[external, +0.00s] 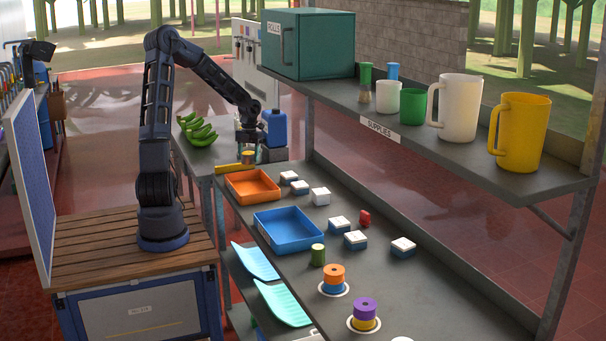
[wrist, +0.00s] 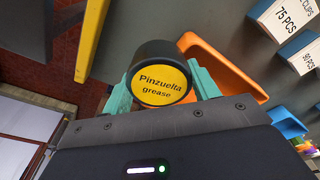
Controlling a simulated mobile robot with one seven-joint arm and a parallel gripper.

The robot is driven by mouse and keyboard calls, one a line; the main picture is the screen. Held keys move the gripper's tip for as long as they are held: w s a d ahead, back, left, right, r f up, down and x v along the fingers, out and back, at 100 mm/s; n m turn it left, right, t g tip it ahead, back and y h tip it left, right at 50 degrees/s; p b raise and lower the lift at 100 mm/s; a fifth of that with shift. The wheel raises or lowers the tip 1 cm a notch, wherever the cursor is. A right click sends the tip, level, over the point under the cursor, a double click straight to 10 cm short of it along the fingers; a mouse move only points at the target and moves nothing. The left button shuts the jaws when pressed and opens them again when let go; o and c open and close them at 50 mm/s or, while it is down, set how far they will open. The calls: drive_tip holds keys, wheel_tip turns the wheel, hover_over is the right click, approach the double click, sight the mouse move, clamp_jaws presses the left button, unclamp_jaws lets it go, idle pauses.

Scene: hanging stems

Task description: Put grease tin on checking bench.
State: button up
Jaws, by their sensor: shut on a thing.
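The grease tin (wrist: 160,84) is dark with a yellow label reading "Pinzuella grease". My gripper (wrist: 163,90) has its teal fingers closed on either side of it. In the external view my gripper (external: 248,147) points down, with the small tin (external: 248,157) at its tip, near the far end of the long grey bench (external: 290,261), just beyond the orange tray (external: 251,186). A smaller grey table (external: 206,158) with green bananas stands beyond it. No label shows which surface is the checking bench. I cannot tell whether the tin touches anything below.
A yellow bar (external: 229,168) and a blue jug (external: 274,128) are close to my gripper. A blue tray (external: 289,230) and several small white-and-blue boxes (external: 340,224) occupy the long bench. The supplies shelf (external: 440,137) with mugs and cups overhangs its right side.

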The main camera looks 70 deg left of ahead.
drive_tip(key=s+a+r+n+t, duration=0.1)
drive_tip(key=s+a+r+n, duration=0.3)
drive_tip(key=a, duration=0.6)
drive_tip(key=a+r+n, duration=0.2)
drive_tip(key=a+n, duration=0.4)
drive_tip(key=a, duration=0.3)
drive_tip(key=s+a+r+n+t, duration=0.1)
drive_tip(key=s+a+r+n, duration=0.15)
drive_tip(key=a+n, duration=0.55)
drive_tip(key=f, duration=0.6)
drive_tip(key=a+f+m, duration=0.1)
drive_tip(key=f, duration=0.6)
drive_tip(key=a+f+m, duration=0.1)
drive_tip(key=f, duration=0.5)
drive_tip(key=shift+w+f, duration=0.15)
drive_tip(key=shift+w, duration=0.2)
drive_tip(key=shift+f, duration=0.1)
drive_tip(key=o, duration=1.1)
drive_tip(key=r, duration=0.8)
drive_tip(key=a+r, duration=0.1)
drive_tip(key=r, duration=0.3)
drive_tip(key=shift+s+a+r, duration=0.1)
drive_tip(key=shift+s, duration=0.3)
